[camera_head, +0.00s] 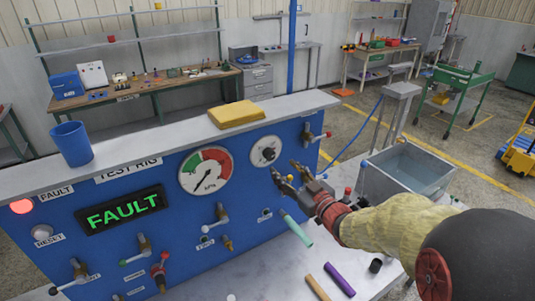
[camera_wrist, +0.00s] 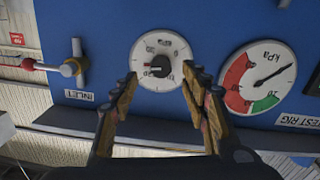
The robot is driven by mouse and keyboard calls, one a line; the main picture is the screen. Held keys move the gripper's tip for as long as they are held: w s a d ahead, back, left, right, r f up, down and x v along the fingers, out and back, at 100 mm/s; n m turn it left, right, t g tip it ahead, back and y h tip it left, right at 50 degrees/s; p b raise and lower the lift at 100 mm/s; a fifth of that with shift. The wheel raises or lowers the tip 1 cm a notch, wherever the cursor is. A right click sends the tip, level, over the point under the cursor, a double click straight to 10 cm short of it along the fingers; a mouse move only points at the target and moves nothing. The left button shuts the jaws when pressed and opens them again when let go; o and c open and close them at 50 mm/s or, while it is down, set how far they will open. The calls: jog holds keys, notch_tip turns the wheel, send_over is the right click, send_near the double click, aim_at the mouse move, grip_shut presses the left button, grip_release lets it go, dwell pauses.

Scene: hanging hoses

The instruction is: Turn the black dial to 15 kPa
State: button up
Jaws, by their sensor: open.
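The black dial (camera_head: 269,154) is a small black knob on a round white scale on the blue test rig panel. In the wrist view the knob (camera_wrist: 158,68) shows between my fingers, with the scale appearing turned over; its numbers are too small to read surely. My gripper (camera_head: 284,175) is open and empty, just in front of and below the dial in the head view. In the wrist view the open fingertips (camera_wrist: 160,76) lie either side of the knob; I cannot tell whether they touch it. The kPa gauge (camera_head: 206,170) has its needle pointing lower left in the head view.
A green FAULT display (camera_head: 122,210) and a red lamp (camera_head: 22,206) are lit. A valve lever (camera_head: 316,136) sits right of the dial, labelled INLET in the wrist view. A blue cup (camera_head: 72,144) and yellow block (camera_head: 237,114) stand on top. Loose tubes (camera_head: 338,279) lie below.

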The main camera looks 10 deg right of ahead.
aim_at(271, 156)
jog(key=shift+a+r+x, duration=0.1)
jog(key=shift+r+x, duration=0.1)
jog(key=shift+x, duration=1.1)
jog(key=shift+a+r+x, duration=0.1)
jog(key=shift+r+x, duration=0.05)
jog(key=shift+x, duration=1.15)
jog(key=shift+r+x, duration=0.2)
jog(key=shift+x, duration=1.05)
jog(key=shift+c, duration=1.1)
jog(key=c, duration=0.9)
jog(key=shift+c, duration=0.2)
